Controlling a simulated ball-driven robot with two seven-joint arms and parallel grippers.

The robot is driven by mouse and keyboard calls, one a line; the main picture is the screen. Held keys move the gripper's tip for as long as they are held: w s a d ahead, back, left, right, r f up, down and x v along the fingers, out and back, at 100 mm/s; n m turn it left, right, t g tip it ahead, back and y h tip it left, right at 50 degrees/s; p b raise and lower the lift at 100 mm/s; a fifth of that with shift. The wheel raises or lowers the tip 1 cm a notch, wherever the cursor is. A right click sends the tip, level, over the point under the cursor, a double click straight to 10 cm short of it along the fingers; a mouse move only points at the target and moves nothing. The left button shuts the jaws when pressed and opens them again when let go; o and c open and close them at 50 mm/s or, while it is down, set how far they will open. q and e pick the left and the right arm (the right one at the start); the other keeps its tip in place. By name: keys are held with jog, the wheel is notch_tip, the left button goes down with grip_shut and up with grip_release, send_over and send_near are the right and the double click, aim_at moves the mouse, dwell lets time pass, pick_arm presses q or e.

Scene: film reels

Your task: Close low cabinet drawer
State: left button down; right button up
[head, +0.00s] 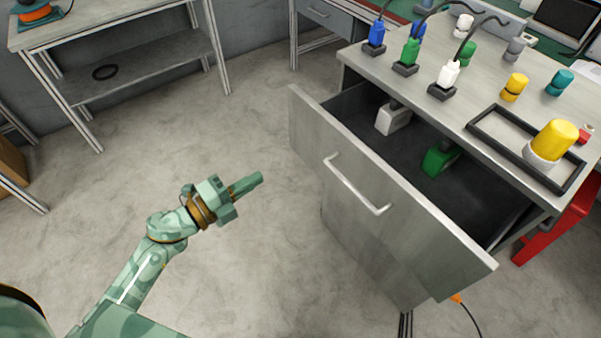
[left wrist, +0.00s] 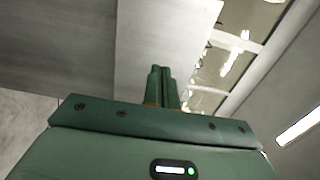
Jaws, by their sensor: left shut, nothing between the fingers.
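The low cabinet's top drawer (head: 375,205) is pulled open, its grey front standing well out from the cabinet. A bar handle (head: 356,186) crosses the front. A white object (head: 393,119) and a green object (head: 440,158) lie inside the drawer. My left gripper (head: 250,184) is shut and empty, to the left of the drawer front and apart from it, pointing toward it. Its shut fingers (left wrist: 161,85) also show in the left wrist view, before a grey panel (left wrist: 150,40). My right gripper is not in view.
A grey shelf table (head: 150,62) stands at the back left. A red thing (head: 555,225) is right of the drawer. The floor around my gripper is clear.

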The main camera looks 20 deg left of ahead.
aim_at(316, 149)
pick_arm(q)
jog(key=shift+m+h, duration=0.3)
jog(key=x, duration=0.4)
jog(key=b+x, duration=0.1)
jog(key=x, duration=0.3)
jog(key=f+b+x, duration=0.1)
jog(key=x, duration=0.4)
jog(key=shift+s+d, duration=0.1)
jog(key=shift+d, duration=0.3)
jog(key=shift+w+d+r+b, duration=0.1)
jog(key=shift+w+d+b, duration=0.15)
jog(key=shift+w+b, duration=0.1)
jog(key=shift+w, duration=0.1)
